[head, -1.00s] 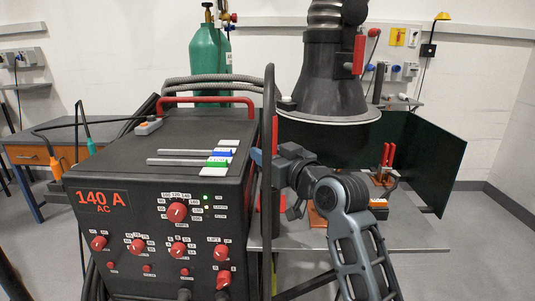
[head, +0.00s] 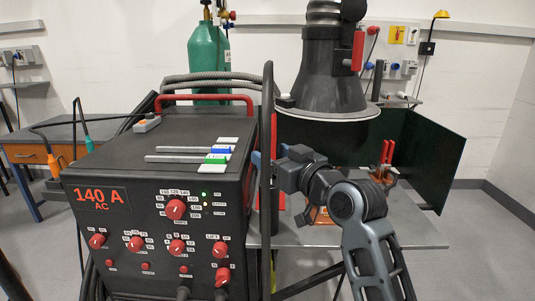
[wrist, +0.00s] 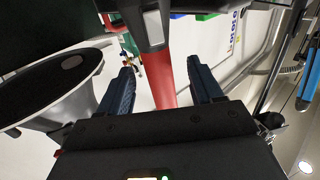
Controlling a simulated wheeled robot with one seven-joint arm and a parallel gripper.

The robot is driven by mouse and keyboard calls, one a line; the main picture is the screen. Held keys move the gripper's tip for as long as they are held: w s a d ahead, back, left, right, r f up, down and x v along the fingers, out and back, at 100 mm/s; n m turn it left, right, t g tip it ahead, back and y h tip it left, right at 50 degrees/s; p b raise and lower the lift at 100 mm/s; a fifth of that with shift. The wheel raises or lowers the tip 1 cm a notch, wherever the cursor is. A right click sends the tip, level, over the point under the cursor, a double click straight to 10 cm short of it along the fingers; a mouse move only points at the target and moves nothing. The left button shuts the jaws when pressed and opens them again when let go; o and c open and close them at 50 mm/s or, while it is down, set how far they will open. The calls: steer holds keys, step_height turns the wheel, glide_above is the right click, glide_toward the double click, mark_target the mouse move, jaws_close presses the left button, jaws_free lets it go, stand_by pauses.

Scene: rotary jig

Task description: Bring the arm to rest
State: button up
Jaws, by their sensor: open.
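My gripper (head: 262,161) is at the right side of the black welding machine (head: 150,150), partly hidden by a dark upright post (head: 268,110) in the head view. In the wrist view the two blue fingers of my gripper (wrist: 161,68) are spread apart. A red bar (wrist: 167,75) shows between them in the picture. I cannot tell how far it is from the fingers. Nothing is visibly held.
The extraction hood (head: 320,75) hangs right of the machine and shows at left in the wrist view (wrist: 50,95). Below it is a grey table (head: 415,232) with red-handled clamps (head: 386,153). A dark green screen (head: 435,160) stands behind.

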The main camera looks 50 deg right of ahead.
steer(key=shift+v, duration=2.3)
steer(key=s+a+f+g+y, duration=0.1)
steer(key=s+a+f+g, duration=0.1)
steer(key=s+a+f, duration=1.05)
steer(key=s+a+f+n+y, duration=0.1)
steer(key=s+a, duration=0.3)
steer(key=s, duration=0.5)
steer(key=s+a+f+n+y, duration=0.1)
steer(key=s+a+f+y, duration=0.1)
steer(key=s, duration=0.7)
steer(key=a+f, duration=0.1)
steer(key=a, duration=0.1)
steer(key=shift+s+a+f+n+g, duration=0.15)
steer(key=shift+a+f+n+g, duration=0.15)
steer(key=shift+a+n, duration=0.1)
